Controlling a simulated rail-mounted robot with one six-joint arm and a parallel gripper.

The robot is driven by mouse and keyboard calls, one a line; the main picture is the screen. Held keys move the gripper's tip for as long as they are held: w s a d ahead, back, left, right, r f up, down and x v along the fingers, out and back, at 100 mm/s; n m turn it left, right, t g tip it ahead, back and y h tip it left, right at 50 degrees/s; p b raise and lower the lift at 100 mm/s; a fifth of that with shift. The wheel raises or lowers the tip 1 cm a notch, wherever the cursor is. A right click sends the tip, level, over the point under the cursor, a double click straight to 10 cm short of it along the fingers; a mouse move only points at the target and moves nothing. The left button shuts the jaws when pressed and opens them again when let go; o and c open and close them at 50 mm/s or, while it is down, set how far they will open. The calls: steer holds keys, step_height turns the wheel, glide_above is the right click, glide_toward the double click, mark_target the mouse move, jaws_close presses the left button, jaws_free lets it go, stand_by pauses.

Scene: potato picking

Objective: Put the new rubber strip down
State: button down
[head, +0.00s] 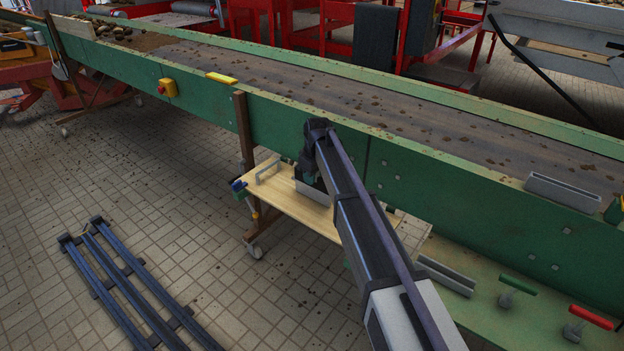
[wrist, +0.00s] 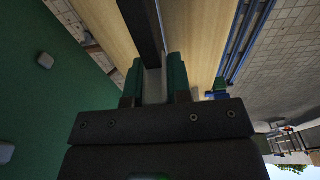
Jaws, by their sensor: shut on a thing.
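My gripper (wrist: 154,72) has its green fingers closed around a thin piece in the wrist view. The piece shows as a long dark strip (wrist: 143,25) with a pale grey part between the fingers; I take it as the new rubber strip. It runs out past the fingertips over the pale wooden board (wrist: 203,40). In the head view my gripper (head: 308,180) is low over the wooden board (head: 290,205) beside the green conveyor. My arm hides part of that area, and I cannot tell whether the strip touches the board.
The green conveyor side wall (head: 210,92) stands close behind the board. A grey handle (head: 268,168) is at the board's left end. A grey channel piece (head: 445,276), a green-handled tool (head: 517,284) and a red-handled tool (head: 590,317) lie to the right. Blue rails (head: 125,285) lie on the floor.

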steer(key=shift+f, duration=0.25)
steer(key=c, duration=1)
jaws_free()
steer(key=shift+r, duration=0.1)
steer(key=shift+c, duration=0.2)
steer(key=r+p, duration=0.8)
steer(key=s+d+r+p, duration=0.1)
steer(key=r+p, duration=0.3)
steer(key=shift+d+r, duration=0.1)
steer(key=shift+r, duration=0.2)
steer(key=shift+f, duration=0.1)
steer(key=s+d+m, duration=0.4)
steer(key=s+d, duration=0.3)
steer(key=s, duration=0.4)
steer(key=s+d+m+h, duration=0.1)
steer(key=s+d+m, duration=0.2)
steer(key=s+d, duration=0.65)
steer(key=s+d+m, duration=0.4)
steer(key=s+d, duration=0.1)
steer(key=s, duration=0.8)
steer(key=r+p, duration=0.3)
steer(key=p, duration=0.1)
steer(key=shift+a+r+g, duration=0.25)
steer(key=shift+r+g, duration=0.15)
